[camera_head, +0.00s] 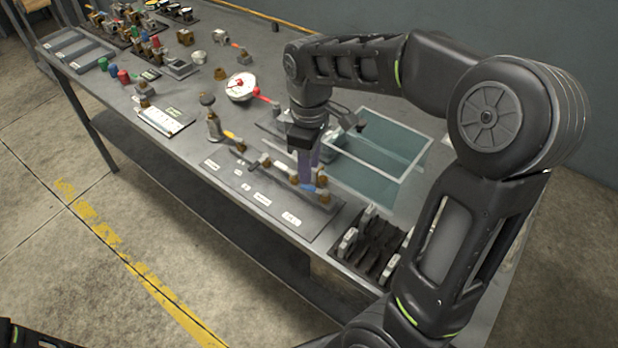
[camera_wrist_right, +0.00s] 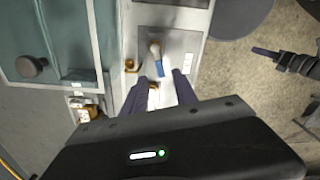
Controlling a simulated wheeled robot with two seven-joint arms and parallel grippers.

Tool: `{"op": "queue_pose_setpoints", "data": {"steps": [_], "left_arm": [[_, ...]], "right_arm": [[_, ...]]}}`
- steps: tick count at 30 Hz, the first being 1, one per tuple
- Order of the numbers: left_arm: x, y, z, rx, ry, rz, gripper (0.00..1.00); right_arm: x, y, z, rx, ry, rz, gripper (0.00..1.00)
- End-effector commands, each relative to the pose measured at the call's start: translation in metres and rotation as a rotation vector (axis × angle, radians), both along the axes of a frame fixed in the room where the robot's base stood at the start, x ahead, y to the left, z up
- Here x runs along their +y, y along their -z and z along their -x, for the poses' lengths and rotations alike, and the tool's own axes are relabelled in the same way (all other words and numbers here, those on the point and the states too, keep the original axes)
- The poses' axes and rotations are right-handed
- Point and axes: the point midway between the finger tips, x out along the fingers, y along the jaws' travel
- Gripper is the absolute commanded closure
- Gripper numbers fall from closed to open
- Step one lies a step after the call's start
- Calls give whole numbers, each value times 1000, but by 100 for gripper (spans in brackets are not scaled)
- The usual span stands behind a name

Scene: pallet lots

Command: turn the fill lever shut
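A lever with a blue handle (camera_wrist_right: 159,68) stands on a pale plate in the right wrist view. Its blue part also shows on the labelled valve panel (camera_head: 265,195) in the head view (camera_head: 309,187). My right gripper (camera_head: 308,168) points down just above it. In the wrist view the right fingers (camera_wrist_right: 159,88) are apart, one on each side of the space by the handle's end, with nothing clearly between them. The labels are too small to read. A dark gripper-like part, apparently my left gripper (camera_wrist_right: 268,53), shows at the right of the wrist view; its fingers are unclear.
A glass-walled tank (camera_head: 408,178) stands right behind the panel. A rack of dark parts (camera_head: 372,247) sits at the front right. A yellow-handled lever (camera_head: 231,135) and a gauge with a red pointer (camera_head: 240,87) stand to the left. The floor in front is clear.

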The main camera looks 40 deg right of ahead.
Motion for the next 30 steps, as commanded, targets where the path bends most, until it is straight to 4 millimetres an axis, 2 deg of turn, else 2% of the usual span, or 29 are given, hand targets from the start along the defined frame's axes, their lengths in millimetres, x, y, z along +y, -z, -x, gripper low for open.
{"op": "queue_pose_setpoints", "data": {"steps": [3,9,20,30], "left_arm": [[0,-2,0,0,0,0,66],[0,-3,0,1,-1,-1,66],[0,-3,0,1,-1,-1,66],[0,-3,0,1,-1,-1,66]], "right_arm": [[0,20,1,4,0,0,66],[0,45,0,3,0,0,66],[0,51,0,-1,0,-1,66],[0,51,0,-1,0,-1,94]]}}
